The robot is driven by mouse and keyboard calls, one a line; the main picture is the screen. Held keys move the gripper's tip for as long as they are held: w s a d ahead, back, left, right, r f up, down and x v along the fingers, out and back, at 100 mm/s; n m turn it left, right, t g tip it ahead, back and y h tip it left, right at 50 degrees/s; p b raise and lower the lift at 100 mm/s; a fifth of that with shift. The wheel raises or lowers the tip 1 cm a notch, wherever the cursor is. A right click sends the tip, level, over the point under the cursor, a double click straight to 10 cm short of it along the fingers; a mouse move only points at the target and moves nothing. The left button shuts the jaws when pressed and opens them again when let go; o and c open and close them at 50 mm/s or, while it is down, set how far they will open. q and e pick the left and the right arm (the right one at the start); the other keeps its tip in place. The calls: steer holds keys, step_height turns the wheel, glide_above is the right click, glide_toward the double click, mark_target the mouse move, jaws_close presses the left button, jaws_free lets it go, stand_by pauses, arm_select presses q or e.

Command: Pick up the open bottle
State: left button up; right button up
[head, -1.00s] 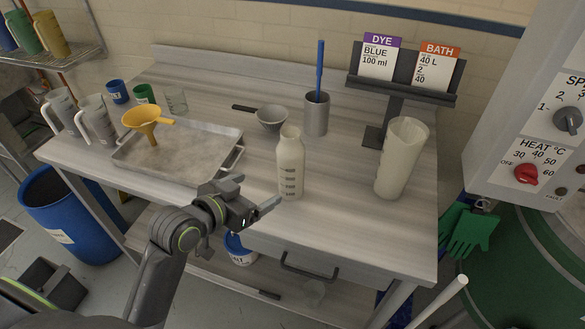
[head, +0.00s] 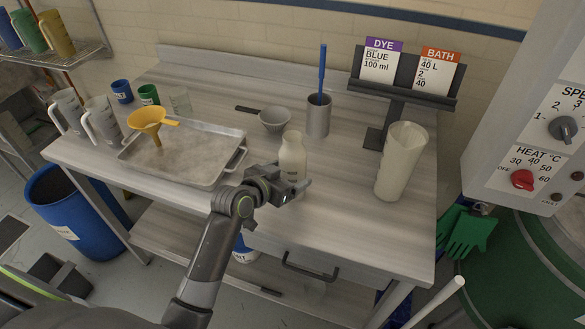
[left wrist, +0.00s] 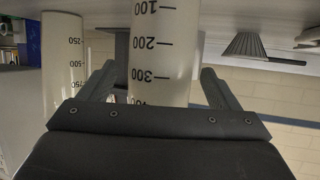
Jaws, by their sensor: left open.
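The open bottle (head: 292,157) is milky white with dark volume marks. It stands upright on the table, and I see no cap on it. My left gripper (head: 288,184) is in front of the bottle's lower part and hides some of it. In the left wrist view, which is upside down, the bottle (left wrist: 163,45) is between the two open fingers of the left gripper (left wrist: 158,80). A gap shows on each side of it. My right gripper is not in view.
A tall jug (head: 401,162) stands right of the bottle. A metal tray (head: 185,165) with a yellow funnel (head: 148,121) lies to the left. The table front at right is clear.

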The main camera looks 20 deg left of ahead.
arm_select(q)
steer(key=shift+x, duration=1.55)
steer(key=shift+r, duration=0.1)
steer(key=shift+c, duration=0.2)
steer(key=c, duration=1.2)
